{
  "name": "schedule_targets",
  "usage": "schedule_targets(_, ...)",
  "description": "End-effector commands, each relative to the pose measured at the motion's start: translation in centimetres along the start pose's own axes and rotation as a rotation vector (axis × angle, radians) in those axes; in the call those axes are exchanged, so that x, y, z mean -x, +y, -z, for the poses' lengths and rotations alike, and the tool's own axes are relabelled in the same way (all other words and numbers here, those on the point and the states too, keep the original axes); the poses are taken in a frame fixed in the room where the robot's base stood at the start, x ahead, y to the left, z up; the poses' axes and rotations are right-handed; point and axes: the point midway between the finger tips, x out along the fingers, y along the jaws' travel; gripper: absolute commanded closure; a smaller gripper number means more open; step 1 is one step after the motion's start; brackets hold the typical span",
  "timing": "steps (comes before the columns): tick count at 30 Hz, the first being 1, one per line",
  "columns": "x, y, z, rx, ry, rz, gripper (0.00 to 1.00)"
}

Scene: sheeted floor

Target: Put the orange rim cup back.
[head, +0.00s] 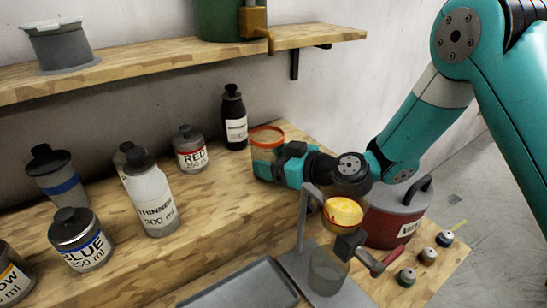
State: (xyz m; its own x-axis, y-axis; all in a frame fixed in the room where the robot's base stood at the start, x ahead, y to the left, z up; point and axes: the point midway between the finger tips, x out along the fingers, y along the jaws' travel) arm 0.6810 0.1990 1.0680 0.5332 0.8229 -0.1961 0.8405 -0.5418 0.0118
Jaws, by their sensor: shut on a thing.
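The orange rim cup (267,138) is a clear cup with an orange band at its top. It stands nearly upright at the right end of the raised wooden shelf, beside the dark bottle. My gripper (266,168) reaches in from the right and is shut on the cup. The gripper hides the cup's lower part, so I cannot tell whether its base touches the wood.
A black bottle (234,117), a RED jar (190,149), a THINNER bottle (150,196) and a BLUE jar (82,240) stand to the left. A stand with a yellow container (342,212), a clear cup (328,270) and a dark red can (392,218) are below my arm.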

Motion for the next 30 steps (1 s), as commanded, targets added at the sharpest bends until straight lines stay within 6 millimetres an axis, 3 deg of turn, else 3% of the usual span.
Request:
schedule_targets(12, 0.0, 0.1, -0.5, 0.001, 0.001, -0.003, 0.56)
schedule_targets(13, 0.0, 0.1, -0.4, 0.0, 0.001, -0.003, 0.26)
schedule_targets(16, 0.0, 0.2, -0.3, 0.0, 0.001, -0.003, 0.05)
schedule_targets(27, 0.1, 0.2, 0.2, 0.0, 0.0, -0.003, 0.05)
schedule_targets(30, 1.4, 0.3, -0.4, -0.002, 0.0, -0.008, 0.05)
